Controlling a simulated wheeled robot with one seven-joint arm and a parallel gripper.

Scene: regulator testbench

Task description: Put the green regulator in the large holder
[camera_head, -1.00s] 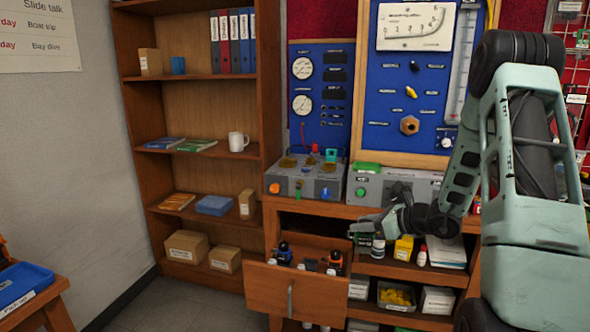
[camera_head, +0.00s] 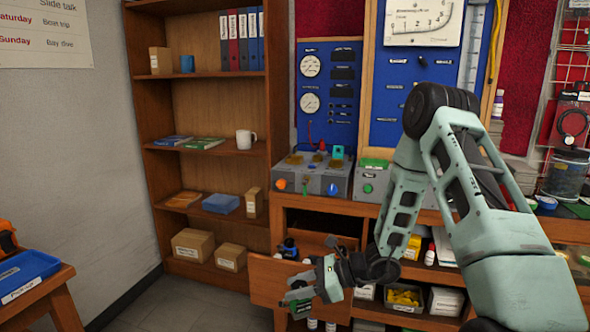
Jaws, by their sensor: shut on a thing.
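My gripper (camera_head: 306,291) is shut in front of the open drawer (camera_head: 268,284), low in the middle of the head view. A small dark green thing (camera_head: 300,309) shows below the fingers and looks like the green regulator held in them. Its shape is mostly hidden by the fingers. It overlaps the drawer front in the picture; I cannot tell its exact height or distance. The large holder cannot be clearly told apart in this view. A grey test box (camera_head: 312,186) with an orange and a blue knob stands on the bench, with small coloured parts on top.
A black-and-blue item (camera_head: 288,248) sits in the open drawer. A second grey box (camera_head: 372,188) with a green top stands right of the first. A tall wooden shelf (camera_head: 140,110) is at left. A blue tray (camera_head: 25,275) is on a table at lower left.

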